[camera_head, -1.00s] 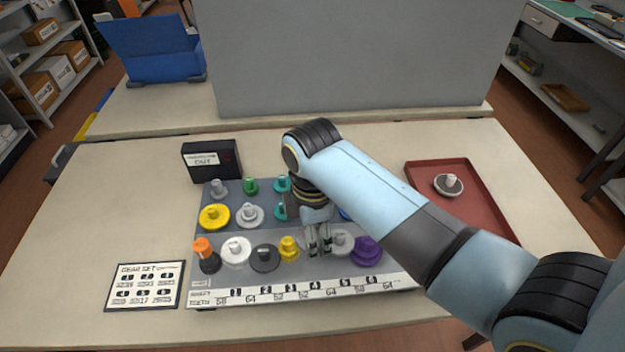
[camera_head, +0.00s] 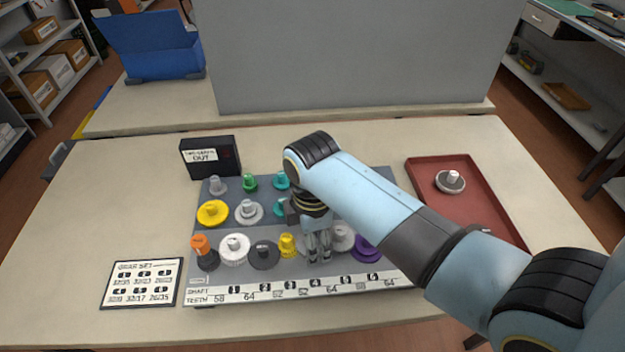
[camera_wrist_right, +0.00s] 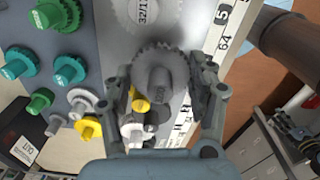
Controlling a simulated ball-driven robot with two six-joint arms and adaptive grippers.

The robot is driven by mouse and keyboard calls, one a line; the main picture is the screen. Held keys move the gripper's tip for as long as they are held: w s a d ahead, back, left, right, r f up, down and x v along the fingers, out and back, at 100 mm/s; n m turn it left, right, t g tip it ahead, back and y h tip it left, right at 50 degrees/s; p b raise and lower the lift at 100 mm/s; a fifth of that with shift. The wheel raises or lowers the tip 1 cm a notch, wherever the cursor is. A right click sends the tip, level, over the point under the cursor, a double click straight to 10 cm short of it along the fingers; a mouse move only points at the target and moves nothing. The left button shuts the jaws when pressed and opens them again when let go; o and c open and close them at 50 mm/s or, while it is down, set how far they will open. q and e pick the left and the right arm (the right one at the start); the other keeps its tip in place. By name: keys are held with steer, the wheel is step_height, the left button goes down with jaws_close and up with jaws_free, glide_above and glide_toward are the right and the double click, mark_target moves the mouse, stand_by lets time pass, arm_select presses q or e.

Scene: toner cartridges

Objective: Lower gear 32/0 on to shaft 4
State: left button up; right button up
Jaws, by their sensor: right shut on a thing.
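My right gripper (camera_head: 318,258) is shut on a grey toothed gear (camera_wrist_right: 158,78), which sits between its two fingers in the right wrist view. In the head view the gripper points down over the front row, in line with the shaft 4 label (camera_head: 316,284). Shaft 4 itself is hidden, so I cannot tell whether the gear touches it. A yellow gear (camera_head: 287,246) stands left of the fingers and a light grey gear (camera_head: 342,238) right of them.
The gear board (camera_head: 225,278) carries several gears in rows close around the gripper. A purple gear (camera_head: 367,248) stands at the right end. A red tray (camera_head: 470,205) holds one gear. A black box (camera_head: 210,157) stands behind. A gear-set card (camera_head: 142,284) lies left.

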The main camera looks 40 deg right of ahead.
steer(key=shift+p, duration=0.45)
stand_by(0.5)
steer(key=shift+f, duration=0.45)
stand_by(0.4)
steer(key=shift+p, duration=0.35)
stand_by(0.7)
steer(key=shift+f+b, duration=0.5)
steer(key=shift+f, duration=0.45)
stand_by(0.5)
steer(key=o, duration=1.2)
step_height(320, 180, up, 12)
